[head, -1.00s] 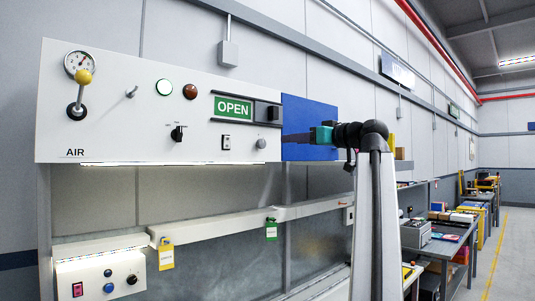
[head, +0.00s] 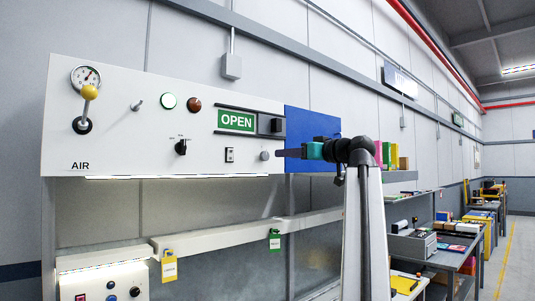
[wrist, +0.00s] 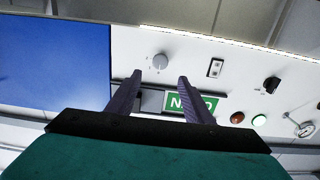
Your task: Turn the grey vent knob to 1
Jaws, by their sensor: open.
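The grey knob (head: 264,155) sits at the lower right of the white panel, below the OPEN sign. In the wrist view the grey knob (wrist: 160,61) is round, with faint scale marks around it too small to read. My gripper (head: 279,153) is just right of the knob in the head view, its dark fingers pointing left. In the wrist view my gripper (wrist: 160,75) is open and empty, with the knob just beyond the gap between the fingertips. I cannot tell the remaining distance in depth; no contact shows.
The panel (head: 140,150) also carries a black selector knob (head: 181,147), a rocker switch (head: 230,155), a toggle (head: 137,105), lamps, a yellow-balled lever (head: 89,92) and a gauge (head: 86,77). A sliding OPEN sign (head: 237,120) is above the knob. A blue panel (head: 313,120) adjoins at right.

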